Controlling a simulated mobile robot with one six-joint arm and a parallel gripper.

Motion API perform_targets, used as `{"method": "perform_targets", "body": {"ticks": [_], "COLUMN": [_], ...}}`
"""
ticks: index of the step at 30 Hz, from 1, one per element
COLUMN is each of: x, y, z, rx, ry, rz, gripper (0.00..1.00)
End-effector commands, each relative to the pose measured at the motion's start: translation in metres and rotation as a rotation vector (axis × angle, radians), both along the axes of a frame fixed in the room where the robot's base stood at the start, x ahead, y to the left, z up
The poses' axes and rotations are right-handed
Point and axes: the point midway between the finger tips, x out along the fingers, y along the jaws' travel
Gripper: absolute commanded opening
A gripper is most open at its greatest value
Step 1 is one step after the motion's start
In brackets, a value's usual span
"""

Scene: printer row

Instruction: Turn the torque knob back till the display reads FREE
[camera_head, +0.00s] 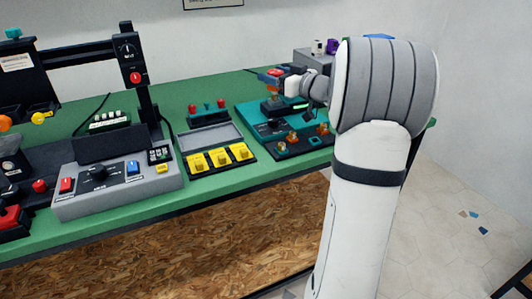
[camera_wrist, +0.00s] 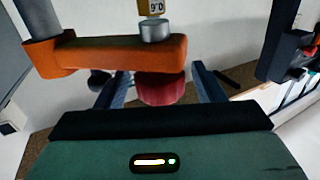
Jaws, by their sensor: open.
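In the wrist view a red ribbed knob (camera_wrist: 160,89) sits under an orange arm (camera_wrist: 120,56) with a grey metal post and a yellow tag. My gripper (camera_wrist: 158,78) is open, with one dark blue finger on either side of the knob. In the head view my gripper is small, at the teal station (camera_head: 252,122) at the back right, by a red part (camera_head: 276,72).
A grey control box (camera_head: 118,188) stands at the front left. A tray with yellow switches (camera_head: 218,158) is left of the teal station. A dark strip with several knobs (camera_head: 303,142) lies in front of it. The green bench (camera_head: 200,184) has a bare front edge.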

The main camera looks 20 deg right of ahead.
Motion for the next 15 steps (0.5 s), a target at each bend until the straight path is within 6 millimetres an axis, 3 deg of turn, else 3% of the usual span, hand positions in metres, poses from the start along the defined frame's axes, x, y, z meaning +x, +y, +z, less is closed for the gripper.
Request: {"method": "perform_targets", "body": {"ticks": [4,15], "x": [-0.004,-0.075], "y": [-0.001,-0.030], "z": [-0.002,0.003], "rx": [-0.001,0.001], "ry": [-0.003,0.000], "rz": [-0.076,-0.071], "gripper": [0.62,0.62]}}
